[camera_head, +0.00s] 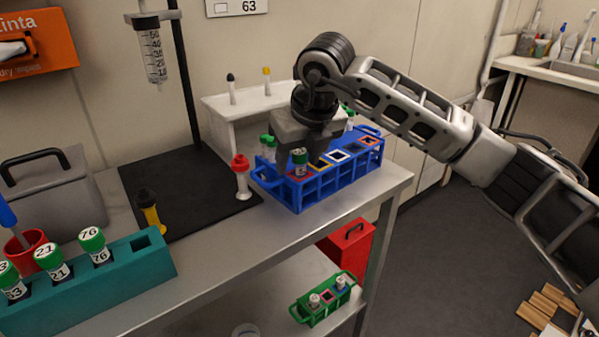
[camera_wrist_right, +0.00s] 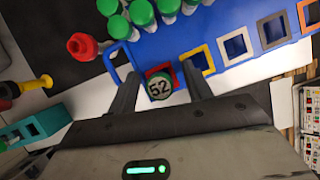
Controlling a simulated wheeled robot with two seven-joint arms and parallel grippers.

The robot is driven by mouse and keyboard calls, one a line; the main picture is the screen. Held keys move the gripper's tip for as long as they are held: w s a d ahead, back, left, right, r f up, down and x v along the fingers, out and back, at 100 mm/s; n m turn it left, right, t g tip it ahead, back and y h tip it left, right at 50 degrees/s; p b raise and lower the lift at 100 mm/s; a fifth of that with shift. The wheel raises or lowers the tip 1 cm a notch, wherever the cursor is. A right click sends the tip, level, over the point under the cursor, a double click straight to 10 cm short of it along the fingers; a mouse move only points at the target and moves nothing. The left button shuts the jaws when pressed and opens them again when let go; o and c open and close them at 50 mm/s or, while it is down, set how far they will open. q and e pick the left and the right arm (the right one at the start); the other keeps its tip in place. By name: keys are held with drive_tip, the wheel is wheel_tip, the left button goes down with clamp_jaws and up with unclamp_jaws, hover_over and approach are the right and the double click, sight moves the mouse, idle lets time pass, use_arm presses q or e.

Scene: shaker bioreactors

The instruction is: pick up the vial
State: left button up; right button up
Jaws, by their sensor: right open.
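A green-capped vial marked 52 (camera_head: 299,163) stands upright in the front row of the blue rack (camera_head: 322,188), near its left end. It also shows in the right wrist view (camera_wrist_right: 160,84), with its cap between my two fingers. My right gripper (camera_wrist_right: 163,80) is open, and its fingers stand on either side of the vial, with a gap showing beside the cap. In the head view my right gripper (camera_head: 302,150) points down over the rack and hides part of it. My left gripper is not in view.
More green-capped vials (camera_wrist_right: 143,12) crowd the rack's back row. A red-capped bottle (camera_head: 242,177) stands just left of the rack. A teal rack (camera_head: 150,262) with numbered vials is at the front left. A white riser (camera_head: 225,112) stands behind. Several front slots are empty.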

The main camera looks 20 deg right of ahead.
clamp_jaws()
drive_tip(key=shift+r, duration=0.1)
